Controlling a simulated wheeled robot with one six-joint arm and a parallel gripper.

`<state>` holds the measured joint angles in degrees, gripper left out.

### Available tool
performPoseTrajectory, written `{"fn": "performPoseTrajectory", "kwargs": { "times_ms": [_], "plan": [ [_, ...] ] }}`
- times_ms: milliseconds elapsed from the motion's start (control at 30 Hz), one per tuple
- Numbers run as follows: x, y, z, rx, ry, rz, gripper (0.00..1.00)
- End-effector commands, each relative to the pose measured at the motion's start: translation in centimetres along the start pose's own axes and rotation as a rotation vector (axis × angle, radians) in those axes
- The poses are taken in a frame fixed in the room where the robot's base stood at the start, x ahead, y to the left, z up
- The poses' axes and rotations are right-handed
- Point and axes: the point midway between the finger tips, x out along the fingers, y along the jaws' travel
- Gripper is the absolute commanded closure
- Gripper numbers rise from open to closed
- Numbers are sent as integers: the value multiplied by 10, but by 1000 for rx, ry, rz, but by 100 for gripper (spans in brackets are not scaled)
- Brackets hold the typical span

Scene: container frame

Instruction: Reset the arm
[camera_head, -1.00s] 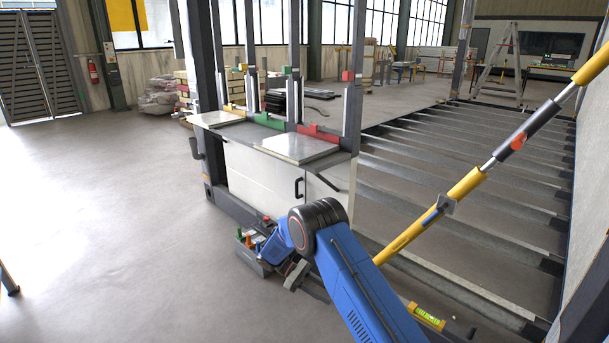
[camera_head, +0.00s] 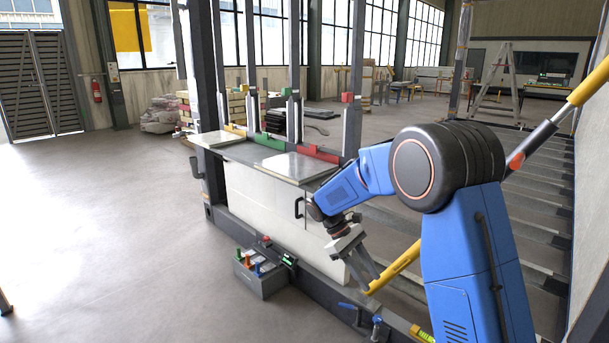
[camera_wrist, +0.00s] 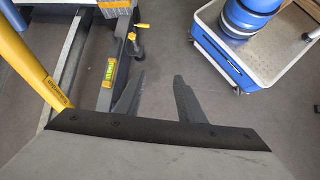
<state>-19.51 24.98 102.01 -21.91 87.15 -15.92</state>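My gripper (camera_head: 370,281) hangs at the end of my blue arm, in front of the white cabinet (camera_head: 265,205) and near the yellow pole (camera_head: 398,265). Its fingers point down and to the right in the head view. In the wrist view, my gripper (camera_wrist: 159,80) shows two dark fingers apart with bare floor between them, so it is open and empty. My arm's large joint covers part of the slatted frame behind it in the head view.
A box with coloured levers (camera_head: 262,272) stands on the floor by the frame. A spirit level (camera_wrist: 109,72) lies left of my fingers in the wrist view. A yellow-and-grey brace slants at the right. The floor at left (camera_head: 110,220) is clear.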

Motion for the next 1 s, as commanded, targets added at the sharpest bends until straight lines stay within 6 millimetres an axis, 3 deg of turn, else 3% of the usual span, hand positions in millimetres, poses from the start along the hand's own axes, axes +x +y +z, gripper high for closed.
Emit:
{"fn": "performPoseTrajectory", "kwargs": {
  "times_ms": [100,500,1000],
  "plan": [
    [-5,-2,35,47,66,-18,64],
    [-6,-20,136,209,276,-73,64],
    [16,-64,240,420,533,-136,64]
  ]
}}
